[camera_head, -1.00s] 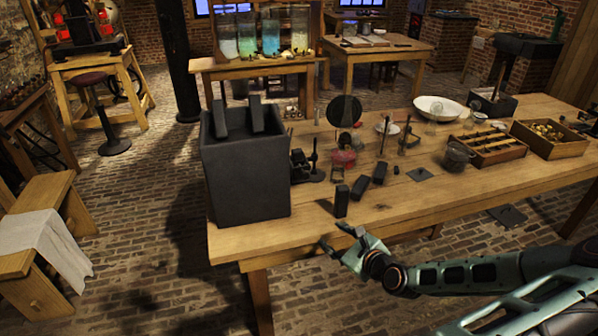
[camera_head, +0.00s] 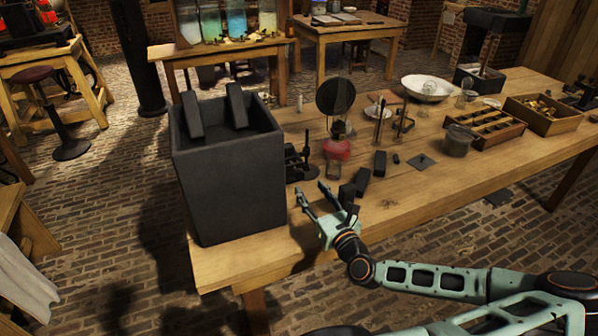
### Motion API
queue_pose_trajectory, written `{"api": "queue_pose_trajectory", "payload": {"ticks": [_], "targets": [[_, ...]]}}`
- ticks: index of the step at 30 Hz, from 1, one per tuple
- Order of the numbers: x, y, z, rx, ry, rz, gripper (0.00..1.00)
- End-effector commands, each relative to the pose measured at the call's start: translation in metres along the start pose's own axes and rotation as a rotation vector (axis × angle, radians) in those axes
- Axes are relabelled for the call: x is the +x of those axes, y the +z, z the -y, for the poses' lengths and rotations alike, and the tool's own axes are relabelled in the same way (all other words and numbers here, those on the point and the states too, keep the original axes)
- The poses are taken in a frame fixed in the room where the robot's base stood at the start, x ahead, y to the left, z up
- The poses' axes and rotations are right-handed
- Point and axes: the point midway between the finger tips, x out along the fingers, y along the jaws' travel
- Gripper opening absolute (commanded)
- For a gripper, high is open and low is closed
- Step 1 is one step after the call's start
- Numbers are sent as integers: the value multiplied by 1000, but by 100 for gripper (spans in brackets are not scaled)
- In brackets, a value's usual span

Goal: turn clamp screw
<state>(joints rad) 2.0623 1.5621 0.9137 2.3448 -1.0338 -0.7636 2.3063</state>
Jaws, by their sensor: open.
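My gripper (camera_head: 312,194) is open and empty, over the table's near edge with its fingers pointing away from me. It is just right of the large dark grey jar (camera_head: 228,190). Two black blocks stick up from the jar, a left one (camera_head: 193,115) and a right one (camera_head: 237,105). A small black stand with an upright post (camera_head: 305,158) is beside the jar, just beyond my fingertips. I cannot make out which part is the clamp screw; it is too small or hidden.
Black blocks (camera_head: 361,182) lie right of my gripper on the wooden table (camera_head: 440,190). Behind stand a round dark disc (camera_head: 335,96), a red object (camera_head: 337,149) and thin upright rods. A glass jar (camera_head: 458,141) and compartmented trays (camera_head: 497,132) are farther right.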

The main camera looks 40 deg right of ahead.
Motion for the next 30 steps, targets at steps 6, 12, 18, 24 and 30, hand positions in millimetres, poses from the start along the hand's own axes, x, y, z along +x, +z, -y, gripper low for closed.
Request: {"api": "queue_pose_trajectory", "payload": {"ticks": [6,12,18,24,30], "targets": [[37,1,-2,-1,5,0,42],[68,1,-2,-1,3,-1,42],[88,0,-1,-2,1,-1,42],[93,0,0,-1,0,-2,42],[93,0,0,-1,0,-2,42]]}}
